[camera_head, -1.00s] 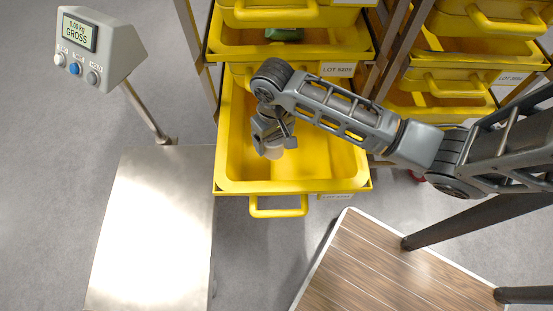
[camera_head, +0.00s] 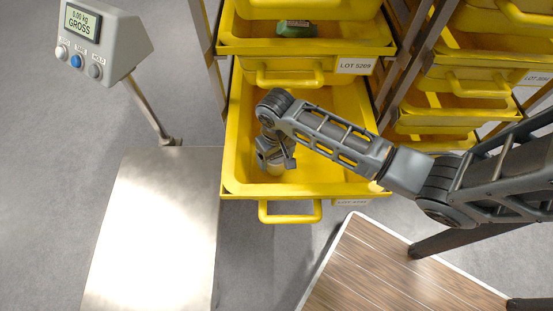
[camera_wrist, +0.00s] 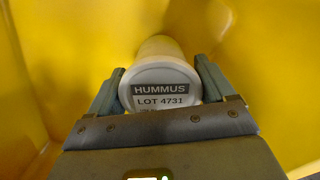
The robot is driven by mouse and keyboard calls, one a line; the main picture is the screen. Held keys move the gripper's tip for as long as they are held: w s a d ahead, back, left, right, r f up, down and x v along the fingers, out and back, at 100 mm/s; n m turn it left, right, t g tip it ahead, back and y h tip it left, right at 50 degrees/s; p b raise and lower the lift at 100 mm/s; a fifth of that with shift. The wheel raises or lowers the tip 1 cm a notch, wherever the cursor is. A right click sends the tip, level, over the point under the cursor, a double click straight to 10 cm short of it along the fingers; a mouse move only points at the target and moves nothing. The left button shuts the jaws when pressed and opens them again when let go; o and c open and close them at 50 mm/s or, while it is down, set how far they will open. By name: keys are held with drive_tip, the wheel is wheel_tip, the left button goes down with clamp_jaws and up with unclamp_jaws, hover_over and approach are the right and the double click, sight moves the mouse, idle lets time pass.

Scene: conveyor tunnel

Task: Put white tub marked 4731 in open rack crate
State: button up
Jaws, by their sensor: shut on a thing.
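The white tub (camera_wrist: 158,88) shows in the wrist view with a label reading HUMMUS, LOT 4731. My gripper (camera_wrist: 160,92) is shut on it, one finger on each side. In the head view my gripper (camera_head: 275,158) points down inside the pulled-out yellow rack crate (camera_head: 300,190), toward its left part. Only a little of the tub (camera_head: 276,170) shows there below the fingers. Yellow crate walls surround the tub in the wrist view. I cannot tell whether the tub touches the crate floor.
A crate above (camera_head: 310,45) holds a green item (camera_head: 296,28). More yellow crates (camera_head: 470,75) stand in a rack at right. A bare metal scale plate (camera_head: 155,230) lies at left, its display (camera_head: 80,23) reading 0.00 kg. A wooden top (camera_head: 390,270) is at lower right.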

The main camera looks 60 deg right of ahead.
drive_tip(key=shift+f, duration=0.75)
drive_tip(key=o, duration=1.2)
drive_tip(key=shift+f, duration=0.1)
wheel_tip(320, 180, up, 12)
drive_tip(key=p, duration=0.2)
drive_tip(key=shift+p, duration=0.4)
